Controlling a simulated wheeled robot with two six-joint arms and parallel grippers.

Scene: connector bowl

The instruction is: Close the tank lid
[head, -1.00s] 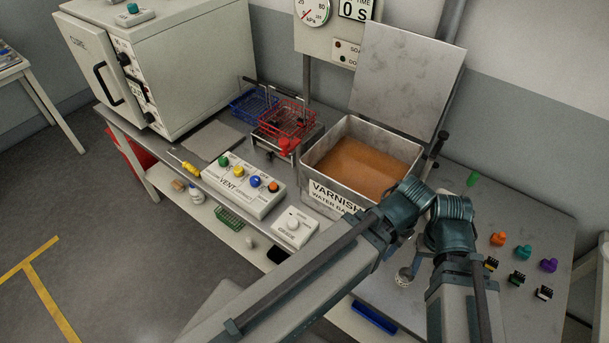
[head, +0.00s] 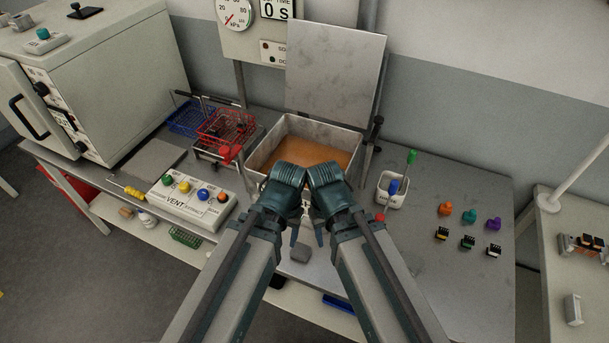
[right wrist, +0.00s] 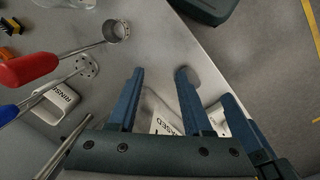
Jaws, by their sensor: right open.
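The tank (head: 262,152) stands near the back of the bench with brown liquid inside. Its flat grey lid (head: 335,70) is open, standing roughly upright at the tank's back edge. My right gripper (head: 319,236) hangs in front of the tank, below the rim in the picture, apart from the lid. In the right wrist view the right gripper (right wrist: 160,72) has its fingers spread with nothing between them. My left gripper (head: 294,236) is close beside it; its finger opening is unclear. The wrists hide the tank's front and its label.
A red wire basket (head: 226,128) stands left of the tank, with a vent button box (head: 190,200) in front. A white holder (head: 393,190) with coloured handles is to the right. Several coloured connectors (head: 470,216) lie farther right.

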